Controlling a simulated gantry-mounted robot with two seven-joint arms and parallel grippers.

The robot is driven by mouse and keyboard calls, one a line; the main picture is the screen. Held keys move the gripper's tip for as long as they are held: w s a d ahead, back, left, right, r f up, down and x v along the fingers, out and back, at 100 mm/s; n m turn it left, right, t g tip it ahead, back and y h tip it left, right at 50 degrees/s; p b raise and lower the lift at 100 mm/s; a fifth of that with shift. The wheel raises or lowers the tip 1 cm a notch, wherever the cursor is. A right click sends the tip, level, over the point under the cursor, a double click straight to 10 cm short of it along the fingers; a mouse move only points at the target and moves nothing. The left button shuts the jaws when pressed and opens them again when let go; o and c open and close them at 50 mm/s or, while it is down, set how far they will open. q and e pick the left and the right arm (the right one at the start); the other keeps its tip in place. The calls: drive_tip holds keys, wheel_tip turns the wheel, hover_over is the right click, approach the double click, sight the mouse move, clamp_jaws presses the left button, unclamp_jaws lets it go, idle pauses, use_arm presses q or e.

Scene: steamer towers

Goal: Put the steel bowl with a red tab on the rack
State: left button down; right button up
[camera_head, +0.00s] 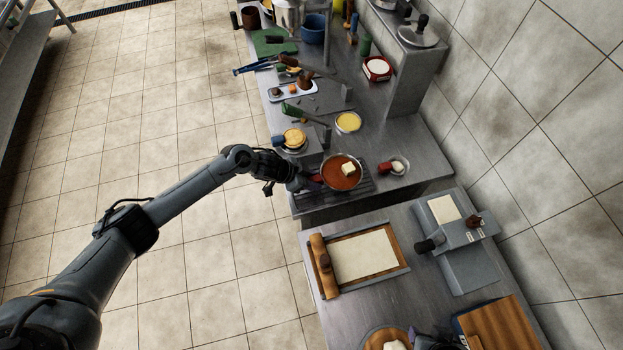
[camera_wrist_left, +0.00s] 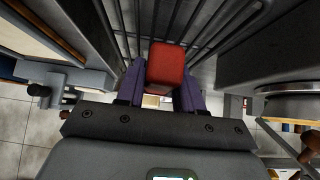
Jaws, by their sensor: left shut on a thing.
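The steel bowl (camera_head: 342,172) holds a red-brown sauce with a pale block in it. In the head view it appears upright at the dark wire rack (camera_head: 335,198), over its bars. I cannot tell whether its base touches them. My left gripper (camera_head: 312,183) is at the bowl's left side. In the left wrist view the purple fingers of my left gripper (camera_wrist_left: 160,95) are shut on the red tab (camera_wrist_left: 166,64), with rack bars (camera_wrist_left: 200,22) beyond it. The bowl's body is not clearly visible there.
A small steel bowl with a red tab (camera_head: 398,166) stands right of the rack. A yellow-filled bowl (camera_head: 348,122) and a scale with a pastry (camera_head: 294,138) are behind. A board with a dough sheet (camera_head: 365,257) lies on the nearer table, across a gap.

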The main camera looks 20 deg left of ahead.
use_arm(q)
drive_tip(key=shift+f+b, duration=0.35)
drive_tip(key=shift+f, duration=0.05)
idle(0.4)
drive_tip(key=c, duration=0.6)
unclamp_jaws()
drive_tip(key=shift+c, duration=0.2)
drive_tip(key=shift+f, duration=0.15)
drive_tip(key=shift+s+a+r, duration=0.2)
drive_tip(key=shift+a+r, duration=0.1)
drive_tip(key=shift+r, duration=0.2)
drive_tip(key=v, duration=0.9)
drive_tip(key=shift+s+r+p, duration=0.15)
drive_tip(key=shift+s+p, duration=0.15)
drive_tip(key=shift+p, duration=0.15)
drive_tip(key=shift+a, duration=0.15)
